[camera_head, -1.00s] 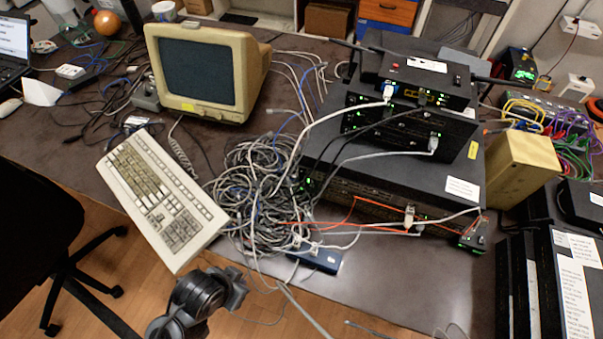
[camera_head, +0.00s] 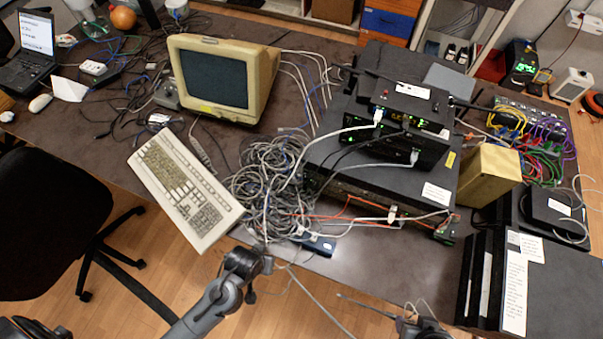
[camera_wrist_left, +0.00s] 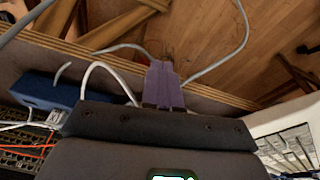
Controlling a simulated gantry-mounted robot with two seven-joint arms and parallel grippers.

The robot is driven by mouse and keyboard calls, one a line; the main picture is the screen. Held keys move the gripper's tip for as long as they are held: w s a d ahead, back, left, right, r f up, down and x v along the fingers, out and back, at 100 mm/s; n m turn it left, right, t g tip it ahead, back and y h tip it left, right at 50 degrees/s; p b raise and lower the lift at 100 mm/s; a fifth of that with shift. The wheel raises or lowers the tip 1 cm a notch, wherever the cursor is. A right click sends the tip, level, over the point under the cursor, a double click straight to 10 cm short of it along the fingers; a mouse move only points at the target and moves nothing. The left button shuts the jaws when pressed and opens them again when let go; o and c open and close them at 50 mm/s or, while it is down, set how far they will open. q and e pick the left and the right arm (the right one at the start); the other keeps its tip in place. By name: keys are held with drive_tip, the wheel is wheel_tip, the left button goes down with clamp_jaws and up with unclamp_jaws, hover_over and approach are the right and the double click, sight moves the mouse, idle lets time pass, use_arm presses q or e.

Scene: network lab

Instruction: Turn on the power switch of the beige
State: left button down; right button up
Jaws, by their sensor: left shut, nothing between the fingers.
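The beige monitor (camera_head: 262,80) stands at the back left of the table, its dark screen facing the front. I cannot make out a power switch on it. A beige keyboard (camera_head: 215,217) lies in front of it, near the front edge. A beige-yellow box (camera_head: 489,178) stands at the right. My left arm reaches up from below, and its end (camera_head: 243,265) is near the front table edge, beside the keyboard. In the left wrist view my left gripper (camera_wrist_left: 163,72) is shut and empty, above the table edge. A dark part at the bottom edge (camera_head: 425,327) may be my right arm; its fingers are unclear.
A heap of grey cables (camera_head: 268,180) lies right of the keyboard. A blue box (camera_head: 318,245) sits by the front edge. Stacked black network devices (camera_head: 335,160) fill the middle right. A black chair (camera_head: 50,210) stands at the left. Black cases (camera_head: 560,290) stand at the front right.

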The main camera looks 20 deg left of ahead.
wheel_tip(320, 180, up, 8)
drive_tip(key=p, duration=0.6)
use_arm(q)
drive_tip(key=w+r+n+t+b, duration=0.1)
drive_tip(key=w, duration=0.1)
drive_tip(key=w+n+t+b, duration=0.1)
drive_tip(key=w+n, duration=0.1)
drive_tip(key=w+r+n+t+b, duration=0.1)
drive_tip(key=w+t, duration=0.1)
drive_tip(key=w, duration=0.1)
drive_tip(key=shift+w+d+r+n+b, duration=0.1)
drive_tip(key=shift+d+r+n+b, duration=0.25)
drive_tip(key=shift+d+n+b, duration=0.05)
drive_tip(key=w, duration=0.1)
drive_tip(key=w+r+n+t+b, duration=0.1)
drive_tip(key=w+t+b, duration=0.1)
drive_tip(key=shift+a+r, duration=0.1)
drive_tip(key=shift+r, duration=0.2)
drive_tip(key=w+a+r+n+t+y+b, duration=0.1)
drive_tip(key=w+a+r+n+t+b, duration=0.1)
drive_tip(key=w+r+n+t+b, duration=0.55)
drive_tip(key=s+d+f+n+b, duration=0.2)
drive_tip(key=s+d+b, duration=0.1)
drive_tip(key=s+b, duration=0.2)
drive_tip(key=s, duration=0.2)
drive_tip(key=shift+s+d+n+h, duration=0.3)
drive_tip(key=shift+d+n, duration=0.05)
use_arm(e)
wheel_tip(320, 180, down, 19)
drive_tip(key=shift+r, duration=0.1)
